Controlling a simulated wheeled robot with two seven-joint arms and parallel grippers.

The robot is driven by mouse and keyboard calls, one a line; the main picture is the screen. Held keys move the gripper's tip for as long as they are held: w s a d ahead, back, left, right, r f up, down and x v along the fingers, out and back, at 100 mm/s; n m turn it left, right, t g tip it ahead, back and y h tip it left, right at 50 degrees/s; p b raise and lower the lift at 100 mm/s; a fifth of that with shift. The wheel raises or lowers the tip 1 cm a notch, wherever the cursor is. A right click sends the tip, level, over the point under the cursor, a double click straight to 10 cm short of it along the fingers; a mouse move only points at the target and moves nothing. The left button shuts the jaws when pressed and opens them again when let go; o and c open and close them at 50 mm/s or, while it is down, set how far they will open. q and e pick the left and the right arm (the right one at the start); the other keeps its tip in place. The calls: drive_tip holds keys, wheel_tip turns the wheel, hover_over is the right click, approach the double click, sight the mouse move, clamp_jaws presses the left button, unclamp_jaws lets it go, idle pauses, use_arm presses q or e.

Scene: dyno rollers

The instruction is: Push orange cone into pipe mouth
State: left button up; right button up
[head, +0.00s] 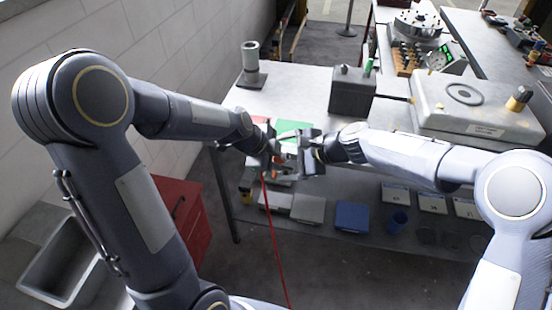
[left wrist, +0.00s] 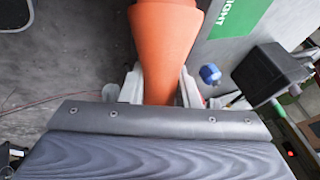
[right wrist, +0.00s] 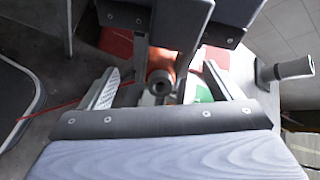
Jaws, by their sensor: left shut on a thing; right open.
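The orange cone (left wrist: 165,40) fills the middle of the left wrist view, its narrow part between the fingers of my left gripper (left wrist: 160,85), which is shut on it. In the right wrist view, part of the orange cone (right wrist: 160,58) shows behind a grey round end with a dark hole (right wrist: 160,83). I cannot tell whether this end belongs to the cone or is a pipe mouth. My right gripper (right wrist: 168,80) is open around that end, with gaps at both fingers. In the head view my left gripper (head: 277,160) and right gripper (head: 306,156) are close together at the table's front edge.
A grey upright pipe on a base (head: 250,62) stands at the table's back left. A dark box (head: 352,92) stands right of the grippers. A green patch (head: 296,128) lies behind them. A red cable (head: 272,230) hangs to the floor.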

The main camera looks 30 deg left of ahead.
drive_tip(key=v, duration=1.2)
idle(0.5)
